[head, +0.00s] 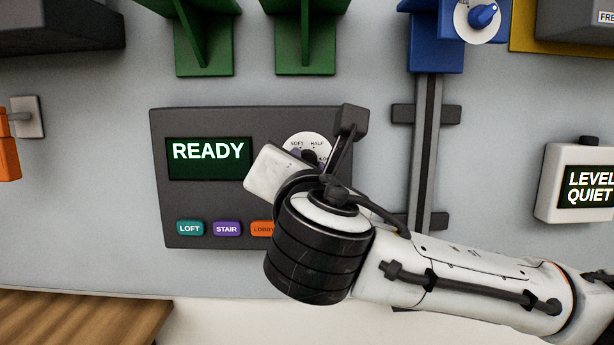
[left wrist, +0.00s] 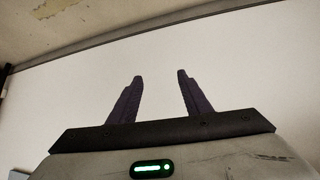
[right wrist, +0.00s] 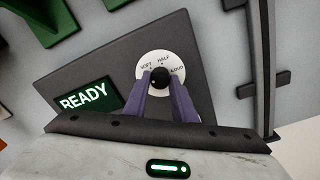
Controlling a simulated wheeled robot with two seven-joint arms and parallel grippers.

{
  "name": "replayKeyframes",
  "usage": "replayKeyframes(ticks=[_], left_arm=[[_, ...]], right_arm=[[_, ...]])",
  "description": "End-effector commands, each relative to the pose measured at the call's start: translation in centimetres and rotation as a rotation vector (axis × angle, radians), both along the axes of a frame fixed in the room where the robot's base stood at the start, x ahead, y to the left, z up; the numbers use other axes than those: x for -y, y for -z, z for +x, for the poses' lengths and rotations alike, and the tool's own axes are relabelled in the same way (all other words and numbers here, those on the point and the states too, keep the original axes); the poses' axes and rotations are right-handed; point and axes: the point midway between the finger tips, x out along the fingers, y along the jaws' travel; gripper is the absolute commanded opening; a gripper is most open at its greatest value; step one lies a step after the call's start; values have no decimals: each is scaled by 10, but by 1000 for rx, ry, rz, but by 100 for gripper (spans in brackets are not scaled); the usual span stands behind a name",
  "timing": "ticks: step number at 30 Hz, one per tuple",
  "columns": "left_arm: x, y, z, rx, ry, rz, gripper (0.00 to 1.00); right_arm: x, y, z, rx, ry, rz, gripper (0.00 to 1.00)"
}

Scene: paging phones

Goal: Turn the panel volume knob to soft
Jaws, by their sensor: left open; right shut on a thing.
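The dark grey paging panel (head: 205,122) is on the wall, with a green display (head: 208,158) reading READY. Its volume knob (right wrist: 159,77) is black, on a white dial (right wrist: 148,60) marked SOFT, HALF and LOUD. My right gripper (right wrist: 163,84) is shut on the knob, one finger at each side. The knob's pointer direction is too small to tell. My left gripper (left wrist: 156,82) is open and empty in the left wrist view, facing a blank pale surface. It is not in the head view.
LOFT (head: 190,228), STAIR (head: 227,229) and LOBBY (head: 262,228) buttons line the panel's lower edge. A vertical rail (head: 428,150) with a blue block (head: 436,55) stands right of it. A white LEVEL QUIET meter (head: 552,185) is further right. Green brackets (head: 305,60) are above.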

Motion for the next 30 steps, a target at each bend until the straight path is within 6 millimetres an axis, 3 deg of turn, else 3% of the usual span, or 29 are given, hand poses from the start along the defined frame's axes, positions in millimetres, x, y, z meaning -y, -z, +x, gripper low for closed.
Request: replayKeyframes(ticks=[10,21,30], left_arm=[[0,25,1,-1,3,3,44],[8,27,6,14,16,-3,44],[10,32,5,7,19,-2,44]], right_arm=[[-1,4,0,-2,0,331,2],[-2,2,0,-2,2,619,2],[-2,0,0,-1,1,741,2]])
